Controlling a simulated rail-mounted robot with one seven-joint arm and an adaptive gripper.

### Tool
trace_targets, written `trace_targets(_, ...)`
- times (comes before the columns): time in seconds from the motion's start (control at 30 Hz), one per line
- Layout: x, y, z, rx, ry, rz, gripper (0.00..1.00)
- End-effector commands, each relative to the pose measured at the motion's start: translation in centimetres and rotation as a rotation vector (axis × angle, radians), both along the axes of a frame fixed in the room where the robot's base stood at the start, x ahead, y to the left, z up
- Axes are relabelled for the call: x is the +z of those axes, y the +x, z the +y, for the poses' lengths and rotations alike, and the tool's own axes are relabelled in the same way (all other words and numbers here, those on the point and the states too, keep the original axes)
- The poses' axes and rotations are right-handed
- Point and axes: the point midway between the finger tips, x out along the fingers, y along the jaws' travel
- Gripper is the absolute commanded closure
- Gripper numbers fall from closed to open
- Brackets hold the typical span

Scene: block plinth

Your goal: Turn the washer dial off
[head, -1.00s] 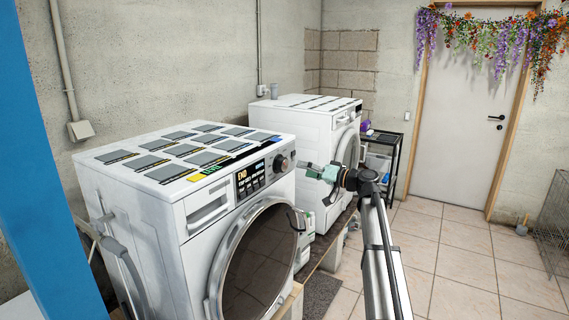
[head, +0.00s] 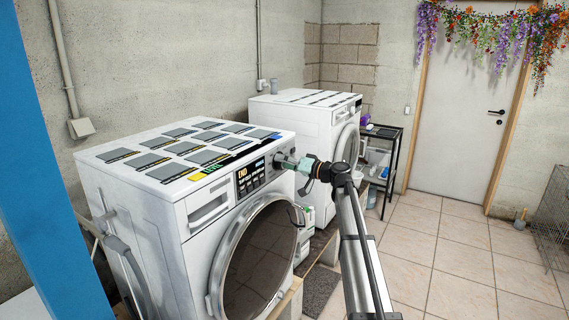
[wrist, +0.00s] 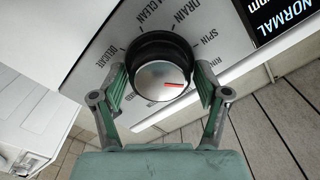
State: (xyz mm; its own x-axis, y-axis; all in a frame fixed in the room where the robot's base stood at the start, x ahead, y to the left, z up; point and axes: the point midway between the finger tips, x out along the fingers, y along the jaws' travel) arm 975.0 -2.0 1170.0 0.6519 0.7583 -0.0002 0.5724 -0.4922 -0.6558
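The dial fills the middle of the wrist view (wrist: 160,78). It is a black knob with a silver face, and the red mark on the face points to the right. Labels around it include DELICATE, DRAIN and SPIN. In the head view the dial (head: 278,160) sits at the right of the front panel of the near washer (head: 165,192), partly hidden by my gripper (head: 287,163). In the wrist view my gripper (wrist: 160,84) is open, with one green-padded finger on each side of the dial. Small gaps seem to show; contact is not clear.
A display panel (head: 251,177) is left of the dial. The round door (head: 262,255) is below it. A second white machine (head: 318,128) stands behind, with a black shelf (head: 384,148) beyond it.

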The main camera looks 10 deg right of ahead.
Motion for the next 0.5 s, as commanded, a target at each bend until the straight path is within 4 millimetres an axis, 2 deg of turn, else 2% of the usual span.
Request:
trace_targets(0.03, 0.00, -0.01, -0.02, 0.000, 0.000, 0.000, 0.54)
trace_targets(0.1, 0.01, 0.00, -0.01, 0.000, 0.000, 0.000, 0.76)
trace_targets(0.5, -0.05, 0.04, -0.02, -0.001, 0.025, 0.028, 0.75)
